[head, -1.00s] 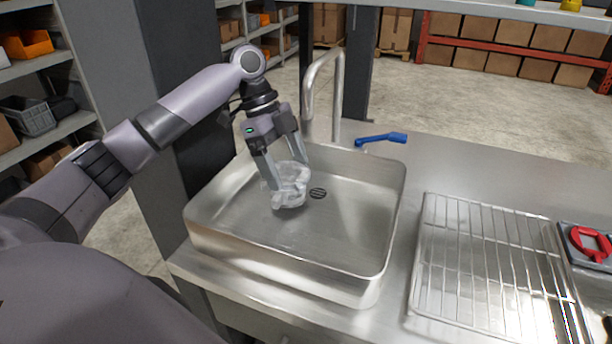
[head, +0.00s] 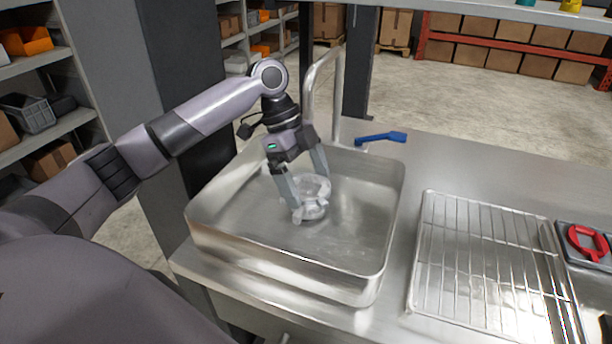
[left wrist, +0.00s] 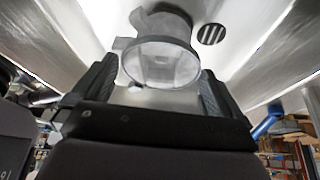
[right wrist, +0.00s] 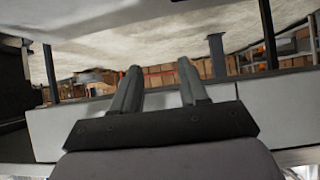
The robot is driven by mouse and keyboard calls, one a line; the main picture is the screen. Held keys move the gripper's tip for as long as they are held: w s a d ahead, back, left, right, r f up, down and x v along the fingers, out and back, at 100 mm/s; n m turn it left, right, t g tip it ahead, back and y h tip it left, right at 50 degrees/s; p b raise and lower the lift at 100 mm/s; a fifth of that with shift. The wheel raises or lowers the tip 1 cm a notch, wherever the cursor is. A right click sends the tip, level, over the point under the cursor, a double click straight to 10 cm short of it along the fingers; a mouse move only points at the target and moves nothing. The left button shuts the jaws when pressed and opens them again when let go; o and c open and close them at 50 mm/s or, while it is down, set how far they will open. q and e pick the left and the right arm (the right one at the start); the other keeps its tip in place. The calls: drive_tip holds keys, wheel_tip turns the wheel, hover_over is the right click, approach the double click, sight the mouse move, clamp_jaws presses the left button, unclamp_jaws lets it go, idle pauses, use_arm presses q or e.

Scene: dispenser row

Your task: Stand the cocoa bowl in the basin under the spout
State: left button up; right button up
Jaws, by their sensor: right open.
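The bowl (head: 312,205) is clear and glassy, with small lugs at its side. It is upright in the steel basin (head: 230,247); I cannot tell whether its base touches the floor. My left gripper (head: 307,192) reaches down into the basin and is shut on the bowl, one finger on each side. The left wrist view shows the bowl (left wrist: 162,58) between the fingers, with the drain (left wrist: 212,33) beside it. In the head view the bowl and gripper hide the drain. The spout (head: 309,95) hangs behind the gripper. My right gripper (right wrist: 155,88) is open and empty.
A blue lever (head: 381,138) stands on the counter behind the basin. A wire rack (head: 485,262) lies to the right, with a red-handled item (head: 588,243) past it. The basin's right half is clear.

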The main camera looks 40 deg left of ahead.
use_arm(q)
drive_tip(key=v, duration=1.2)
idle(0.5)
